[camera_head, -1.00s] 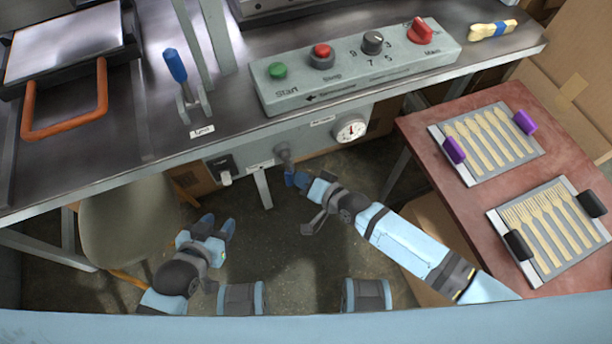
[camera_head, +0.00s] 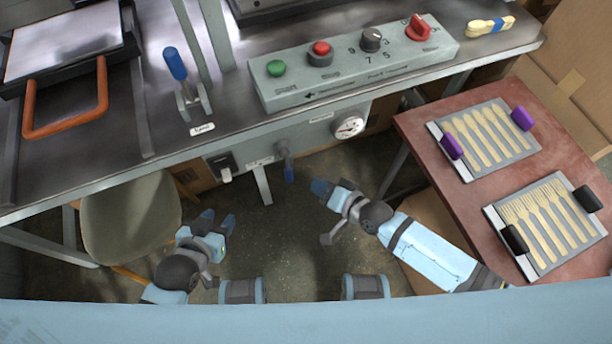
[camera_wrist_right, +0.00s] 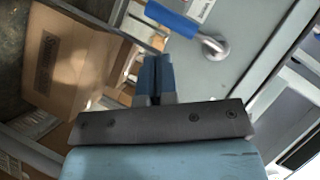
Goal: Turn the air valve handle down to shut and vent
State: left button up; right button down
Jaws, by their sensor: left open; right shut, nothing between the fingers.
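The air valve handle, with a blue grip (camera_head: 289,174) on a grey metal hub, is on the press's front panel below the table edge. In the head view it hangs down from its hub. In the right wrist view the blue grip (camera_wrist_right: 172,18) and round metal hub (camera_wrist_right: 214,46) show beyond my fingers. My right gripper (camera_head: 321,188) is shut and empty, right of the handle and apart from it; its blue fingertips (camera_wrist_right: 155,75) lie together in the wrist view. My left gripper (camera_head: 217,220) is open and empty, low at the left, away from the valve.
A round pressure gauge (camera_head: 349,126) sits right of the valve; its reading is too small to tell. A control box (camera_head: 350,65) stands above on the steel table. A stool (camera_head: 130,222) is at left, and a red-brown table (camera_head: 470,215) with cutlery trays at right.

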pick_arm(q)
jog(key=shift+p, duration=0.3)
pick_arm(e)
jog(key=v, duration=0.7)
jog(key=shift+d, duration=0.25)
jog(key=shift+r, duration=0.1)
